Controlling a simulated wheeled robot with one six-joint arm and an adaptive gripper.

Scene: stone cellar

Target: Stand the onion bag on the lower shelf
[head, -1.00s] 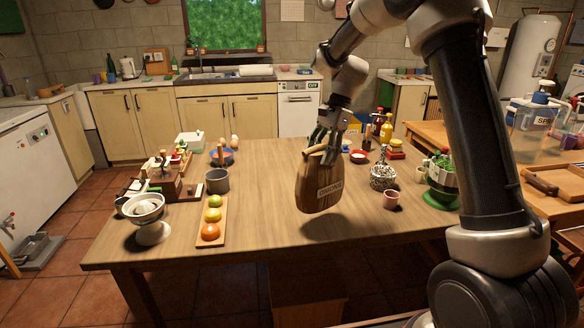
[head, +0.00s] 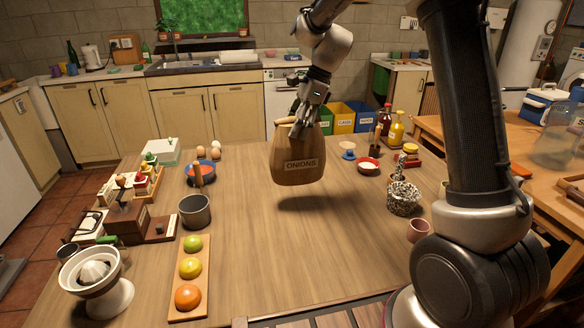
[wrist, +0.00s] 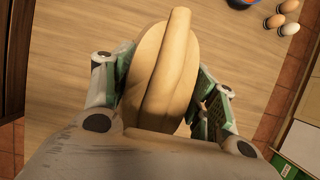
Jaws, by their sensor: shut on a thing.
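The onion bag (head: 298,163) is a brown sack with an ONIONS label. It hangs upright in the air above the wooden table (head: 260,240), with its shadow on the tabletop below. My gripper (head: 302,122) is shut on the top of the bag. In the wrist view the bag's pale folded top (wrist: 162,70) sits between the two green-padded fingers of my gripper (wrist: 160,92). I cannot make out the lower shelf in these frames.
At the left stand a juicer (head: 97,280), a tray of fruit (head: 190,270) and a grey pot (head: 195,211). At the right are a speckled pot (head: 403,198), a pink cup (head: 418,229), a red bowl (head: 368,165) and bottles (head: 396,130). The table's middle is clear.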

